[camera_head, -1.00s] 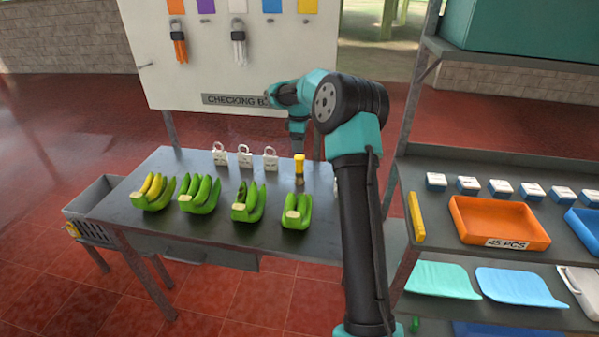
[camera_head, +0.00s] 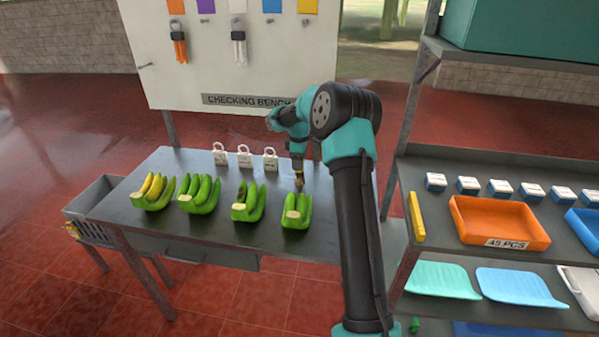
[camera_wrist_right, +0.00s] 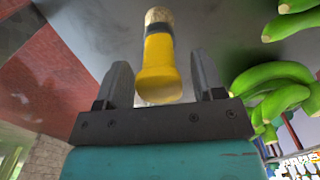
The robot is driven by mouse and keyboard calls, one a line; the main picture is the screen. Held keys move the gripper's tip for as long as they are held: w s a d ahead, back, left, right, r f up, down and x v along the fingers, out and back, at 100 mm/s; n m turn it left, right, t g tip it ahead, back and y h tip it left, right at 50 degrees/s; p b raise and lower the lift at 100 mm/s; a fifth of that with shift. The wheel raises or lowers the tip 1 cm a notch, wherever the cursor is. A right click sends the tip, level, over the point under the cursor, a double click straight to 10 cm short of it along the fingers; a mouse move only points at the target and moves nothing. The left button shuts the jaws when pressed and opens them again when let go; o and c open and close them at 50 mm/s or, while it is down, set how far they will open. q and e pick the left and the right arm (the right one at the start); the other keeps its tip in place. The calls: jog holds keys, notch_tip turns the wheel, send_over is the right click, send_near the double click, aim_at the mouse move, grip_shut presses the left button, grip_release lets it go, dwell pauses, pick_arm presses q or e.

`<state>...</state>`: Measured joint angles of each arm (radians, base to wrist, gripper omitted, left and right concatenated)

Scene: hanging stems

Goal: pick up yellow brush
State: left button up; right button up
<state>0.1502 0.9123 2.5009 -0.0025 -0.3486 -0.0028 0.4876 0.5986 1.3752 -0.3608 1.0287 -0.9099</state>
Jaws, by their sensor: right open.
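The yellow brush (camera_wrist_right: 157,68) shows in the right wrist view, with a smooth yellow handle and pale bristles at its far end. My right gripper (camera_wrist_right: 160,80) is open, with one finger on each side of the handle; gaps show between the fingers and the handle. In the head view, my right gripper (camera_head: 298,168) is over the back right of the bench. It hides most of the brush, and only the lower end (camera_head: 299,184) shows beneath it. My left gripper is not in view.
Green banana bunches (camera_head: 296,211) stand along the bench (camera_head: 218,164), the nearest just in front of the brush. Several white padlocks (camera_head: 270,160) stand to its left. A board (camera_head: 207,65) rises behind. A shelf with an orange tray (camera_head: 500,222) is at right.

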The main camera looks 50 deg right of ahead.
notch_tip(320, 180, down, 2)
jog(key=shift+f, duration=0.15)
dwell(0.4)
jog(key=c, duration=1)
jog(key=shift+o, duration=0.2)
notch_tip(320, 180, up, 10)
jog(key=shift+r, duration=0.1)
dwell(0.3)
